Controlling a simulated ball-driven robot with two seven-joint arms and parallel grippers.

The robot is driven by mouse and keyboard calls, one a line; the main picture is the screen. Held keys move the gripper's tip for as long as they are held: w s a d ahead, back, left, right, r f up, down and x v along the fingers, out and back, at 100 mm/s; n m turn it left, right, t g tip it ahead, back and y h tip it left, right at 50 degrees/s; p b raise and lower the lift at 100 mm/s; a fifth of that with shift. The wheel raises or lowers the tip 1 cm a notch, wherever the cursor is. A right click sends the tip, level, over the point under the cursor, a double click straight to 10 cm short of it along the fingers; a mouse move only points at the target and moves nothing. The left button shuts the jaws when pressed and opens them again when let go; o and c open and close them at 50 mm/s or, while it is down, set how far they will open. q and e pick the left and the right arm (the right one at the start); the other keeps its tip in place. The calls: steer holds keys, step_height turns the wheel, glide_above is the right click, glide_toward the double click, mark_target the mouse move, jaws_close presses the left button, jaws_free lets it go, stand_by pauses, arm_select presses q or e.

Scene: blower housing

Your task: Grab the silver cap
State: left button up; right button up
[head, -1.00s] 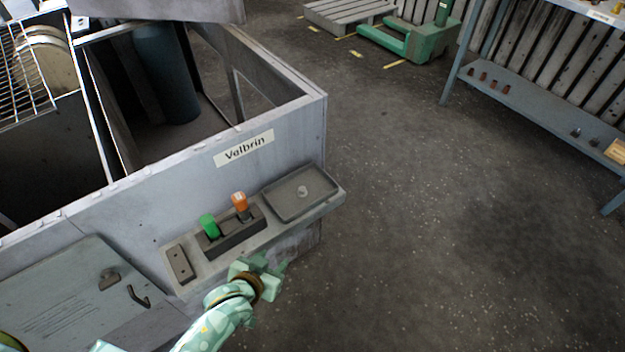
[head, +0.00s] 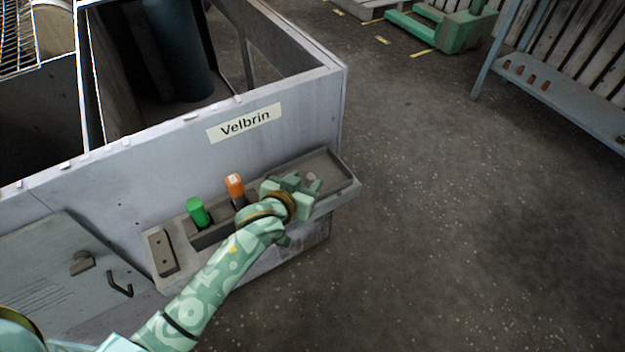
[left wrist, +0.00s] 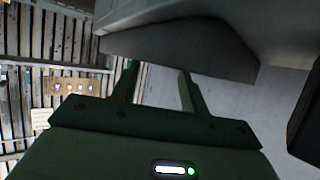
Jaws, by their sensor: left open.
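The silver cap (head: 311,177) is a small pale round piece in the grey tray (head: 345,168) at the right end of the housing's ledge. My left gripper (head: 298,185) is open and empty, over the tray's left part, just left of the cap in the head view. I cannot tell its height above the tray. In the left wrist view the two open fingers (left wrist: 158,82) show nothing between them that I can tell as the cap. My right gripper is not in view.
Left of the tray, a green piece (head: 198,211) and an orange piece (head: 235,185) stand in a dark holder on the ledge. The grey housing wall (head: 290,125) labelled "Velbrin" rises behind. Open floor (head: 440,220) lies to the right.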

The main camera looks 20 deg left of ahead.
mark_target(310, 177)
arm_select(q)
steer(key=w+f, duration=0.1)
steer(key=w+f+b, duration=0.1)
steer(key=shift+w+f+b, duration=0.2)
steer(key=shift+f+b, duration=0.1)
steer(key=shift+w, duration=0.3)
steer(key=shift+r, duration=0.3)
jaws_close()
steer(key=shift+d, duration=0.1)
